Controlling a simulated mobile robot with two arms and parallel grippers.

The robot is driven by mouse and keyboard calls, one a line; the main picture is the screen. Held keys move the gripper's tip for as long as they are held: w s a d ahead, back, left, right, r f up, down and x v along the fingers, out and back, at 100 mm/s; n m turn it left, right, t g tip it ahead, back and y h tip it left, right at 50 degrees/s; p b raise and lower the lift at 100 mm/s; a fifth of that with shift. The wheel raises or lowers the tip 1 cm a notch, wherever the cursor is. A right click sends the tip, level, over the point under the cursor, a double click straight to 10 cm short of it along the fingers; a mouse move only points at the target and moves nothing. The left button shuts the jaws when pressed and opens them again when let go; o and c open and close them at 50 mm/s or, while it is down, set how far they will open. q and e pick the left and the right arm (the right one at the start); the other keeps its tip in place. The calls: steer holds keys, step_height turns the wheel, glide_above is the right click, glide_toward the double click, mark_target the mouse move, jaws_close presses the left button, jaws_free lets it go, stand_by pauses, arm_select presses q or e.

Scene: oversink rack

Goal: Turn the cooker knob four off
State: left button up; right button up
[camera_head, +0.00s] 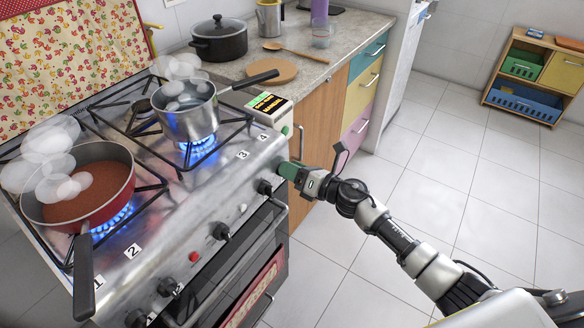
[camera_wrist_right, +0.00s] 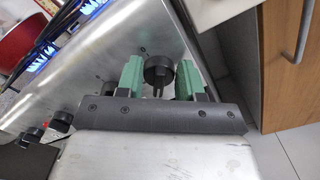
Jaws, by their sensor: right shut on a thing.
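The cooker (camera_head: 205,205) has black knobs along its front, with numbers printed above them; the "4" label (camera_head: 262,138) is at the right end. My right gripper (camera_head: 289,170) is at that end, its green fingers hiding knob four in the head view. In the right wrist view, the round black knob four (camera_wrist_right: 159,69) sits between the fingers of my right gripper (camera_wrist_right: 158,82), which is shut on it. Another knob (camera_head: 265,187) is just left of my gripper. Blue flames burn under a red pan (camera_head: 121,197) and a steel saucepan (camera_head: 184,123). My left gripper is out of view.
The red pan's handle (camera_head: 83,285) sticks out over the cooker's front edge. An oven door handle (camera_head: 240,275) lies below the knobs. A wooden cabinet (camera_head: 316,120) stands right of the cooker. The tiled floor (camera_head: 440,190) to the right is clear.

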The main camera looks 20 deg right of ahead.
steer(key=shift+s+a+f+m+p, duration=0.1)
steer(key=shift+f+m+p, duration=0.25)
steer(key=shift+m+p, duration=2.8)
steer(key=shift+s+a+f+m+b, duration=0.1)
steer(key=shift+f+m+b, duration=0.2)
steer(key=shift+m, duration=6)
steer(key=shift+s+a+f+m+p, duration=0.1)
steer(key=shift+f+m+p, duration=0.3)
steer(key=shift+m+p, duration=2.8)
steer(key=m+b, duration=0.3)
steer(key=o, duration=0.9)
steer(key=shift+w, duration=0.1)
steer(key=v, duration=1.1)
